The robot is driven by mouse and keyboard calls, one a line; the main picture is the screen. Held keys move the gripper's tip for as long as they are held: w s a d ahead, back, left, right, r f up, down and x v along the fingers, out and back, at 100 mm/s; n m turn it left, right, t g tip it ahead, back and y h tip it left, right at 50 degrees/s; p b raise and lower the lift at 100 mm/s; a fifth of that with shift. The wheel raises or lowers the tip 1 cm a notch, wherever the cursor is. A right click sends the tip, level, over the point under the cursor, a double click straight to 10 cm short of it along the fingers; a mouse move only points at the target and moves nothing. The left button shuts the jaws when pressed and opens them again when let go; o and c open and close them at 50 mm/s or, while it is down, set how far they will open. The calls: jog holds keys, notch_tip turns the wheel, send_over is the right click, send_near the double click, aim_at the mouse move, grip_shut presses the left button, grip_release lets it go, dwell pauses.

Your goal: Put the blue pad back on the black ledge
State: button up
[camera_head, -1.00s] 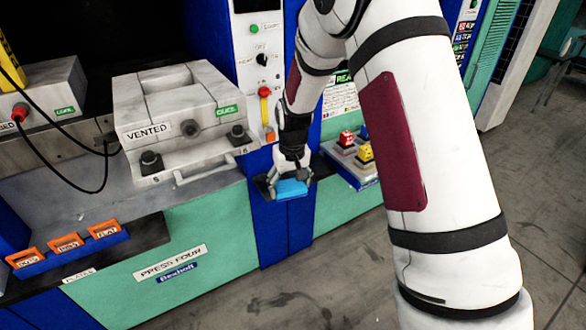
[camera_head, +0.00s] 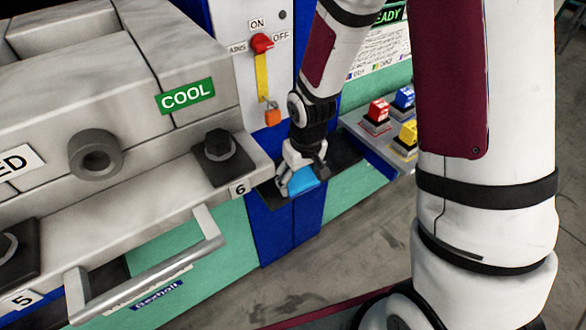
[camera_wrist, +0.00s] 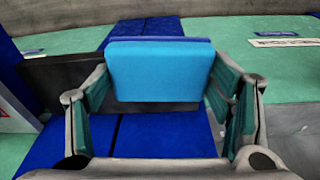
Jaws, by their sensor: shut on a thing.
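My gripper (camera_head: 303,175) is shut on the bright blue pad (camera_head: 306,182), low in front of the dark blue column. In the wrist view the pad (camera_wrist: 160,72) sits upright between my two teal-lined fingers (camera_wrist: 160,88). The black ledge (camera_head: 343,166) shows as a dark surface around and behind the gripper; in the wrist view it is a dark strip (camera_wrist: 58,82) behind the pad. The pad overlaps the ledge in both views; I cannot tell whether they touch.
The grey press block with a COOL label (camera_head: 187,97) and a front handle (camera_head: 150,270) stands close on the left. Red, blue and yellow switches (camera_head: 377,113) sit on a panel to the right. A red rotary switch (camera_head: 262,43) is above. Open floor (camera_head: 345,240) lies in front.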

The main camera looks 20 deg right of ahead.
aim_at(300, 187)
jog(key=shift+n, duration=0.5)
jog(key=s+f+b, duration=0.1)
jog(key=s+a+f+b, duration=0.1)
jog(key=f, duration=0.1)
jog(key=shift+s+f, duration=0.15)
jog(key=w+d, duration=0.1)
jog(key=w, duration=0.4)
jog(key=w+d+f, duration=0.1)
jog(key=w, duration=0.3)
jog(key=w+d, duration=0.2)
jog(key=w, duration=0.3)
jog(key=shift+w+d+f, duration=0.1)
jog(key=shift+w+f, duration=0.1)
jog(key=shift+w, duration=0.15)
jog(key=shift+f, duration=1.75)
jog(key=shift+f, duration=0.1)
jog(key=o, duration=1.3)
